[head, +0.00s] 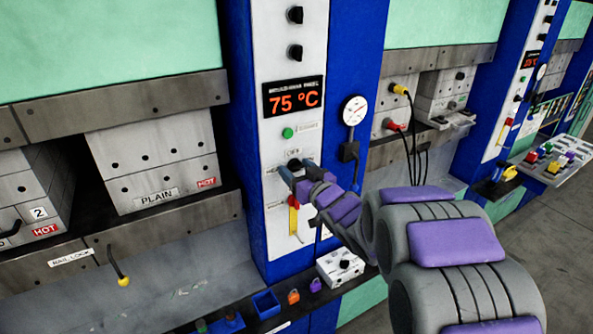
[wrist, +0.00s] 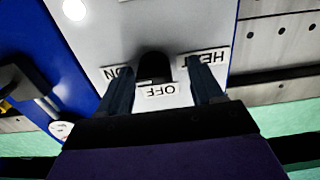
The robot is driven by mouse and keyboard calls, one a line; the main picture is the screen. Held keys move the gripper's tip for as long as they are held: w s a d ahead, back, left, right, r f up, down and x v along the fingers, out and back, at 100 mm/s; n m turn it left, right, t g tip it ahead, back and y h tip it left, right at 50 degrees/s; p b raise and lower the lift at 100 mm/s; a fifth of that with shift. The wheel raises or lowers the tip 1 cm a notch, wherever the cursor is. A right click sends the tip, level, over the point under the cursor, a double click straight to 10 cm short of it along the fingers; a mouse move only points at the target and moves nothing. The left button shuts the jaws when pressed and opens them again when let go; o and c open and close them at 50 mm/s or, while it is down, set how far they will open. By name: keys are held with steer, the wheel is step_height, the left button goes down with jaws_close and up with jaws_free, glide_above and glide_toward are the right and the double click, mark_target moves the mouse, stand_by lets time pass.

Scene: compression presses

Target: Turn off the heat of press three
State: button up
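A black heat knob (wrist: 154,68) sits on a light grey control panel (head: 270,215), among labels reading ON, OFF and HEAT, which appear upside down in the wrist view. Its pointer direction is hard to tell. My gripper (head: 292,175) is at this panel, below the display (head: 293,97) reading 75 °C. In the wrist view my gripper (wrist: 159,72) is open, with one finger on each side of the knob and visible gaps between. In the head view my gripper partly hides the knob. No press number shows on this panel.
A green button (head: 288,132) and two black knobs (head: 295,52) are above. A gauge (head: 354,110) is to the right. A small white box (head: 340,266) and padlocks (head: 293,296) sit on the ledge below.

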steer(key=shift+d, duration=0.6)
steer(key=shift+c, duration=1.4)
steer(key=shift+d, duration=0.1)
steer(key=shift+c, duration=0.8)
steer(key=shift+s+a+r, duration=0.1)
steer(key=shift+a, duration=0.15)
steer(key=c, duration=0.6)
